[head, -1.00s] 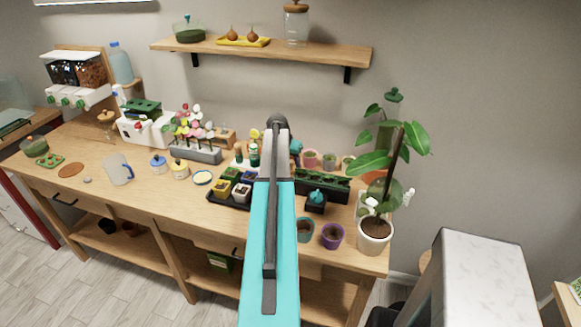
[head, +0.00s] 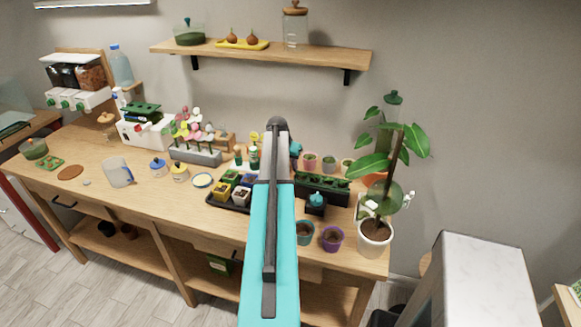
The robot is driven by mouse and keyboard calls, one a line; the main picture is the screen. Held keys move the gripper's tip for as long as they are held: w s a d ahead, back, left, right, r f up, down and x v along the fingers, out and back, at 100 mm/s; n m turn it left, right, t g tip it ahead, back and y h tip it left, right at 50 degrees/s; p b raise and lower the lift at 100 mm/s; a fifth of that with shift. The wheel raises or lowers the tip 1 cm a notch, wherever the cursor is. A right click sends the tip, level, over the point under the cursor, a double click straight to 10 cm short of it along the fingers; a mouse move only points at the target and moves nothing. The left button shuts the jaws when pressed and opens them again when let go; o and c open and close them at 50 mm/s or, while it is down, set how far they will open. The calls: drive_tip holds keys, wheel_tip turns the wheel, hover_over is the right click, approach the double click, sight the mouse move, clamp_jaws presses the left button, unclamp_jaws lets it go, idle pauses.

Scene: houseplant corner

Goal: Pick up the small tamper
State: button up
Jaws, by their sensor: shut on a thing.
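My turquoise arm reaches away from me over the bench, and its dark joint hides what lies behind it. My gripper is not visible, so I cannot see what is in its jaws. I cannot pick out the small tamper with certainty. A small dark teal knobbed thing (head: 316,199) sits on a black block-like stand on the bench, right of my arm. Its details are too small to tell.
A black tray (head: 222,201) with small square pots lies left of my arm. A dark planter (head: 322,188), a teal pot (head: 304,232), a purple pot (head: 332,239) and a tall potted plant (head: 374,238) stand to the right. A wooden shelf (head: 330,55) hangs above.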

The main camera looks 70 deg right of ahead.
drive_tip(key=shift+r+b, duration=1.75)
drive_tip(key=shift+r, duration=3.2)
drive_tip(key=shift+w, duration=0.1)
